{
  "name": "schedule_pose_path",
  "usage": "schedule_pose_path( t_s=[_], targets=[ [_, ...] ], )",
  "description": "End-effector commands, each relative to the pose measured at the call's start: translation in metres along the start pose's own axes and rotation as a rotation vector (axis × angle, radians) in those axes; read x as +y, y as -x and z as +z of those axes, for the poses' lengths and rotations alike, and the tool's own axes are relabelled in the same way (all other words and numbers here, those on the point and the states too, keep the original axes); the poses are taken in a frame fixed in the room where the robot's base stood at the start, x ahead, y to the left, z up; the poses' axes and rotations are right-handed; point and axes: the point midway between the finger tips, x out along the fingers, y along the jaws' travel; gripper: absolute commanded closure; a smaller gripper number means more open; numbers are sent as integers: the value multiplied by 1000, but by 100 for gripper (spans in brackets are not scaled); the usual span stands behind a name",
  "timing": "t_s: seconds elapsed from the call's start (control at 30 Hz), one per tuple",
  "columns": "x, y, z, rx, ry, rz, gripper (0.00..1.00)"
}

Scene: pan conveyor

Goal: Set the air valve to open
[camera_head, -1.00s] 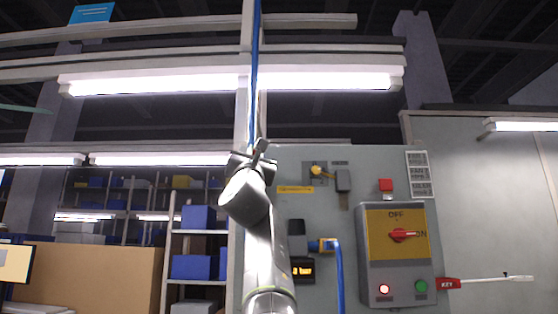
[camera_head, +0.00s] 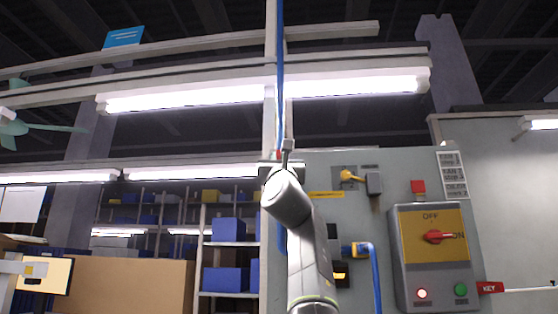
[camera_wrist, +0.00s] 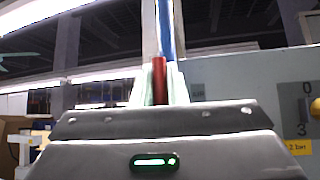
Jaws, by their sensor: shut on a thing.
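My gripper (camera_head: 286,150) is raised at the grey post with the blue air line (camera_head: 280,60). In the wrist view the gripper's two pale fingers (camera_wrist: 159,92) are shut on a narrow upright red handle (camera_wrist: 159,75), which I take to be the air valve's. The blue line (camera_wrist: 165,30) rises just above and behind the handle. In the head view only a small red spot shows beside the fingers. The valve body is hidden behind my gripper and arm, so I cannot tell its setting.
A grey panel to the right bears a yellow knob (camera_head: 348,176), a blue hose (camera_head: 375,280) and a control box (camera_head: 410,215) with a red switch (camera_head: 437,237). A red key tag (camera_head: 490,287) is at far right. Shelves with blue bins (camera_head: 228,229) stand behind, left.

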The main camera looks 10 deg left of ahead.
Motion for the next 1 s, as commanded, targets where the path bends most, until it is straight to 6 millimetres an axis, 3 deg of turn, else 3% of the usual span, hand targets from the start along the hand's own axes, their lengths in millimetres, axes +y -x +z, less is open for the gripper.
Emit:
schedule_pose_path(
  t_s=[0.07,0.1,0.2,0.57,1.0],
  targets=[
    [0,0,0,0,1,0,100],
    [0,0,0,0,2,0,80],
    [0,0,0,0,1,0,66],
    [0,5,-1,0,0,0,66],
    [0,59,-4,-1,1,-1,66]
  ],
)
